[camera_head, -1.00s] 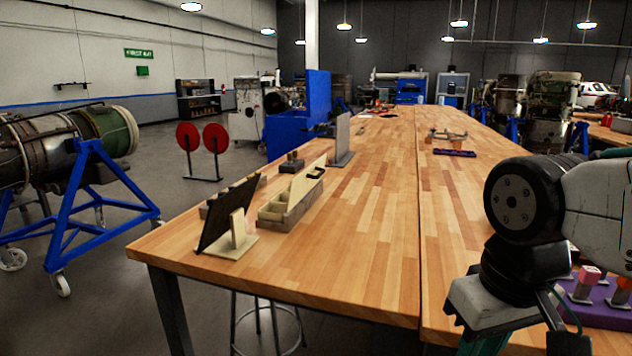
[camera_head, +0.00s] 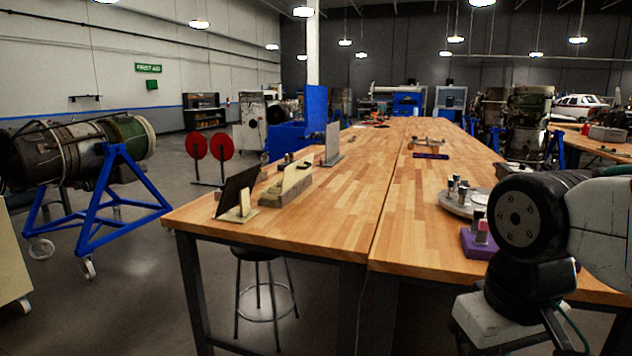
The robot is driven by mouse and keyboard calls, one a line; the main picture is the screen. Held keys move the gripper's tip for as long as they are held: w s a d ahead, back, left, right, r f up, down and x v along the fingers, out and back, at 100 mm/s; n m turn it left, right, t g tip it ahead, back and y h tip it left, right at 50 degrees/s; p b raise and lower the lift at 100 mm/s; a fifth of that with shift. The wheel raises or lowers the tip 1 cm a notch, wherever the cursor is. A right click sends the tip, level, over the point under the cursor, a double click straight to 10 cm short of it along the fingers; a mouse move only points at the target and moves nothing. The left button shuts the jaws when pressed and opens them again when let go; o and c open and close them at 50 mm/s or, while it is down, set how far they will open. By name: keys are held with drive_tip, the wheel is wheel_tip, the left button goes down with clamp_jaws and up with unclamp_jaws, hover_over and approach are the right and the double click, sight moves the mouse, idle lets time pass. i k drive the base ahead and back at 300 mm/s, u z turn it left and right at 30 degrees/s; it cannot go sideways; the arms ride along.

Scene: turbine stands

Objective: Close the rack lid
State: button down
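A small beige rack (camera_head: 272,199) sits on the left part of the wooden table. Its pale lid (camera_head: 297,173) stands raised along the rack's far right side, so the rack is open. In this view the rack is small and its inside is hard to make out. My arm (camera_head: 525,235) shows at the lower right, well apart from the rack. The fingers of my gripper are not in the picture.
The wooden table (camera_head: 340,215) has clear space right of the rack. A dark panel on a stand (camera_head: 238,191) is at the near left. A grey upright plate (camera_head: 332,143) stands behind. A round tray (camera_head: 450,208) and purple block (camera_head: 470,243) lie right. A stool (camera_head: 258,260) is below the front edge.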

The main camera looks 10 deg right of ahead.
sight(292, 174)
drive_tip(key=u, duration=0.75)
drive_tip(key=i, duration=1.1)
drive_tip(key=z, duration=0.45)
drive_tip(key=i, duration=0.9)
drive_tip(key=z, duration=0.7)
